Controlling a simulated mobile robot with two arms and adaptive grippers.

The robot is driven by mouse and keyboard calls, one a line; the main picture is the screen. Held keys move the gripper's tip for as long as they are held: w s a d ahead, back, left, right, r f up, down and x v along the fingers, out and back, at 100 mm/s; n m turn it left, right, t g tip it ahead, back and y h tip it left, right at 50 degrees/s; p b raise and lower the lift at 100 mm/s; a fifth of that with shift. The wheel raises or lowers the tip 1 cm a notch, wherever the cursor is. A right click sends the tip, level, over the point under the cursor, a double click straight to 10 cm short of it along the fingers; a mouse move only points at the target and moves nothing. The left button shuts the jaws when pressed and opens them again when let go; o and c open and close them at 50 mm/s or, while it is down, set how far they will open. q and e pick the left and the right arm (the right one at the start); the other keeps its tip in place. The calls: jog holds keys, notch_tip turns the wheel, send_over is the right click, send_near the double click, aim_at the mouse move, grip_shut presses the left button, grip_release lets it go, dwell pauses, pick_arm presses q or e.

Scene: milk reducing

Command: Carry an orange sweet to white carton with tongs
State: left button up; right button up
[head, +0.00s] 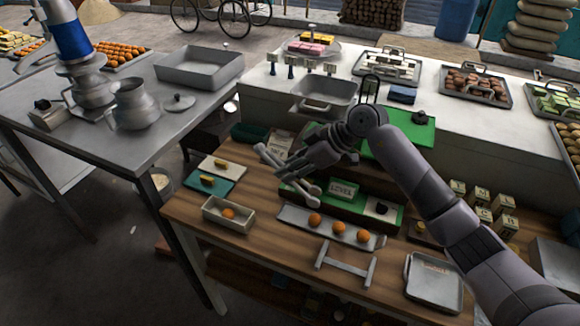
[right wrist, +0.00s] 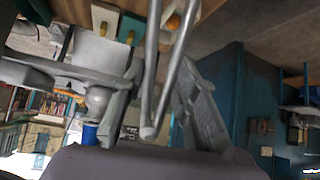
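The white carton (head: 211,213) stands at the front left of the wooden table with one orange sweet (head: 228,213) in it. Three more orange sweets (head: 338,227) lie in a row on a long grey tray to its right. My right gripper (head: 290,172) is above the table, behind the carton and tray. In the right wrist view it is shut on the silver tongs (right wrist: 180,60), whose arms stand apart and hold nothing. The carton's orange sweet (right wrist: 173,22) shows there between the tong arms, farther off. My left gripper is not in view.
An empty metal stand (head: 345,263) is in front of the sweet tray. Small boards with yellow sweets (head: 208,181) lie behind the carton. A green box (head: 343,191) and a grey scale-like tray (head: 434,283) are to the right. Bare wood shows left of the stand.

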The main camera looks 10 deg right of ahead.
pick_arm(q)
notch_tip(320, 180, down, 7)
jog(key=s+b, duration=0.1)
jog(key=b, duration=0.4)
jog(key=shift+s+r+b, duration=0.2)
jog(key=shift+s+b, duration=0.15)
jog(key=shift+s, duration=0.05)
pick_arm(e)
notch_tip(320, 180, down, 8)
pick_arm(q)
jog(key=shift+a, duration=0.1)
pick_arm(e)
jog(key=shift+o, duration=0.3)
jog(key=c, duration=0.5)
jog(key=shift+r, duration=0.35)
grip_shut()
pick_arm(q)
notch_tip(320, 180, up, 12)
jog(key=p, duration=1.2)
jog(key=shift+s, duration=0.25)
pick_arm(e)
notch_tip(320, 180, up, 12)
jog(key=shift+f, duration=0.2)
jog(key=shift+a, duration=0.1)
